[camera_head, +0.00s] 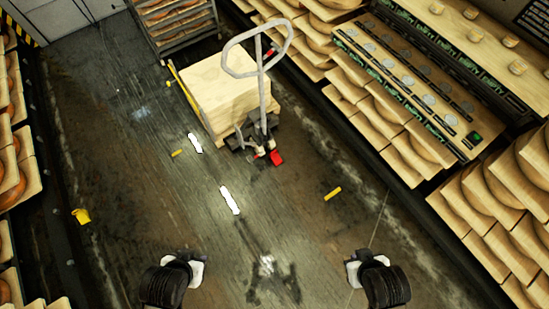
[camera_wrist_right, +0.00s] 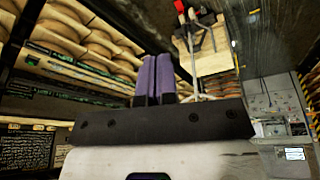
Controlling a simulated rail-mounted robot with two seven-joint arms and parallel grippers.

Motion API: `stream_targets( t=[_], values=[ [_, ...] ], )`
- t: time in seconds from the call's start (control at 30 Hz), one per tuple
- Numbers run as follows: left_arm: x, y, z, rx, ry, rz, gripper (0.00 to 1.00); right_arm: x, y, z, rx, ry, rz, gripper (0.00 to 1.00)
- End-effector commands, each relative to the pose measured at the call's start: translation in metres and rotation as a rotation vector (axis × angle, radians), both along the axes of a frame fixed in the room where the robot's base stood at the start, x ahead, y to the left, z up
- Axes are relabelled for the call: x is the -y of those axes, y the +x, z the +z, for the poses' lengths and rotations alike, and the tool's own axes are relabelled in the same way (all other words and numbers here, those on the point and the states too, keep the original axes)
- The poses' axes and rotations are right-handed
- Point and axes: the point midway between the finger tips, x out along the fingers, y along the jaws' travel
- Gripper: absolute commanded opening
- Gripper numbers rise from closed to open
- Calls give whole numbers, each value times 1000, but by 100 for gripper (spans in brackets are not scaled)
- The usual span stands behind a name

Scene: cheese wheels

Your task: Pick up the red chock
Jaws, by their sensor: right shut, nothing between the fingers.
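A small red block (camera_head: 277,158), which looks like the red chock, lies on the floor at the foot of the pallet jack (camera_head: 262,85). A red piece (camera_wrist_right: 180,7) also shows by the jack at the top of the right wrist view; I cannot tell if it is the same one. My right gripper (camera_head: 352,268) is low in the head view, well short of the red block and to its right. Its purple fingers (camera_wrist_right: 155,78) are together and empty. My left gripper (camera_head: 196,270) is at the lower left, apart from everything; its fingers are not clear.
A stack of pale boards (camera_head: 215,90) sits on the jack. Yellow blocks (camera_head: 332,194) (camera_head: 177,153) and a yellow bucket-like thing (camera_head: 82,216) are on the floor. Cheese shelves (camera_head: 395,125) line the right, others the left. The floor before the jack is mostly clear.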

Motion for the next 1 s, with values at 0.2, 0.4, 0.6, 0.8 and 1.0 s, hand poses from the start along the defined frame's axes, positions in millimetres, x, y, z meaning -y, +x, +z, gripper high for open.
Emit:
stream_targets(
  t=[0.2, 0.4, 0.6, 0.8, 1.0],
  values=[
    [-1, 0, 0, -1, 3, -2, 43, 0, 0, 0, 0, 1, -1, 0],
    [-3, 0, 0, -1, 10, -6, 43, -2, 0, 0, 0, 6, -4, 0],
    [-4, 0, 0, 0, 14, -9, 43, -3, 0, 0, 1, 10, -7, 12],
    [-4, 0, 0, -1, 14, -9, 43, -3, 0, 0, 0, 11, -8, 31],
    [-3, 0, 0, -1, 10, -6, 43, -3, 0, 0, 0, 11, -8, 33]
  ],
)
